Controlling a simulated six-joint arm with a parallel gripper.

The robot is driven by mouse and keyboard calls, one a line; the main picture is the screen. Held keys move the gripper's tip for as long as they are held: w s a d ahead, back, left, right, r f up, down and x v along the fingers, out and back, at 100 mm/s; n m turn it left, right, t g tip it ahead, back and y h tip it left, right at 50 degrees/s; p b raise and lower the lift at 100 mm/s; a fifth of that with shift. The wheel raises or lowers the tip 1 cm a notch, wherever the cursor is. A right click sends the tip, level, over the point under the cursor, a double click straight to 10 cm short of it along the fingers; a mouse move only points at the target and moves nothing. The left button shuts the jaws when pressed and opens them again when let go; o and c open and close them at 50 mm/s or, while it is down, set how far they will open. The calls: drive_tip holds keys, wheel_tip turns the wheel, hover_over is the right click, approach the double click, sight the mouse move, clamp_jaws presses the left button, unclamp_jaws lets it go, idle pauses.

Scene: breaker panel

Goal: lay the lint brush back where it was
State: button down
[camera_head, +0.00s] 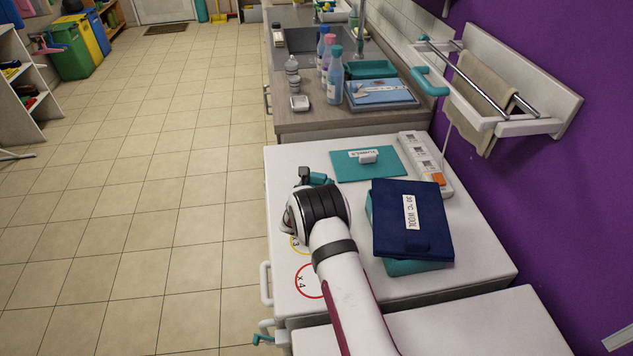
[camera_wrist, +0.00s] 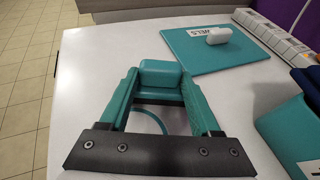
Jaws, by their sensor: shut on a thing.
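The lint brush (camera_wrist: 160,72) is a teal block with rounded edges, between my gripper's fingers in the wrist view. My gripper (camera_wrist: 160,85) is shut on it, one teal finger on each side. In the head view my gripper (camera_head: 313,178) is over the left part of the white top, left of the teal mat. Part of a thin teal ring (camera_wrist: 152,118) shows on the white top below the fingers. My wrist hides much of this spot in the head view. I cannot tell whether the brush touches the surface.
A teal mat (camera_head: 345,172) with a white label and small white block (camera_head: 368,157) lies to the right. Red (camera_head: 298,283) and yellow rings mark the white top.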

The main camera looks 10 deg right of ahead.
drive_tip(key=shift+c, duration=0.5)
unclamp_jaws()
drive_tip(key=shift+f, duration=0.1)
